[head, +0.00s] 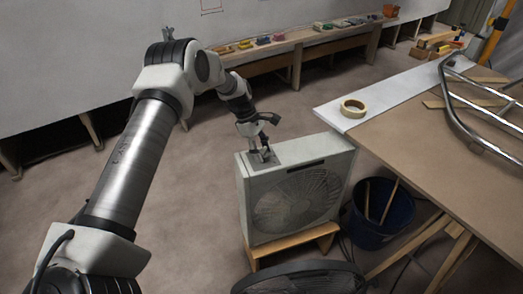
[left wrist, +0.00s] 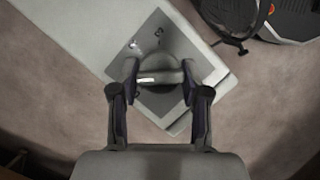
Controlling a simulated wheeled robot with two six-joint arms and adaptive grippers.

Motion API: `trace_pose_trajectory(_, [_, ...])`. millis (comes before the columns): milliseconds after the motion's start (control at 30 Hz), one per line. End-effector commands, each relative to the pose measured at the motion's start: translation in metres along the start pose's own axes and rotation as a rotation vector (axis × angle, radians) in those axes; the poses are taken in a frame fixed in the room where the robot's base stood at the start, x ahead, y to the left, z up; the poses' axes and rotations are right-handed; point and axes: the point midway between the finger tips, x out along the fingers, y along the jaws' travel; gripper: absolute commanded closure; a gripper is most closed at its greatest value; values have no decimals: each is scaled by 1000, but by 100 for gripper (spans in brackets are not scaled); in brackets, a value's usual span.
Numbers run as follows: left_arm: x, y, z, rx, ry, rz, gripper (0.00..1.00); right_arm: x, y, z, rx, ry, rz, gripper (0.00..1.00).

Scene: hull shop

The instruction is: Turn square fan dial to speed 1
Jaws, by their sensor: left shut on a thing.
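The square fan (head: 297,196) is a pale box with a round grille, standing upright on a low wooden stand. Its grey control panel (left wrist: 150,50) is on the top face, at the left end in the head view. My left gripper (head: 264,155) reaches down onto this panel from above. In the left wrist view my left gripper (left wrist: 160,82) has its two fingers on either side of the dial (left wrist: 158,70) and is shut on it. The dial has a pale bar across it. Some panel marks show beside it, too small to read surely. My right gripper is not in view.
A wooden stand (head: 328,236) holds the fan. A dark blue bucket (head: 382,210) with sticks is close to its right. A round black fan (head: 300,280) is in front. A workbench (head: 440,130) with a tape roll (head: 353,108) stands at right. Floor to the left is clear.

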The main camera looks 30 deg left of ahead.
Motion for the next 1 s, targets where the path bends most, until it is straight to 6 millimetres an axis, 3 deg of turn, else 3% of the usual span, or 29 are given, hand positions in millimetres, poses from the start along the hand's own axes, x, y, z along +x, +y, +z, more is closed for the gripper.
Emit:
trace_pose_trajectory(667, [4, -3, 0, 81, -2, -45, 89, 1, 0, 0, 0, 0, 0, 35])
trace_pose_trajectory(700, [4, -3, 0, 81, -2, -46, 50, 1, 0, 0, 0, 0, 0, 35])
trace_pose_trajectory(767, [4, -3, 0, 81, -2, -45, 29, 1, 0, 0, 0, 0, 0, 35])
trace_pose_trajectory(1000, [2, -1, 0, 81, -1, -39, 29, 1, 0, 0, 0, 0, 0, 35])
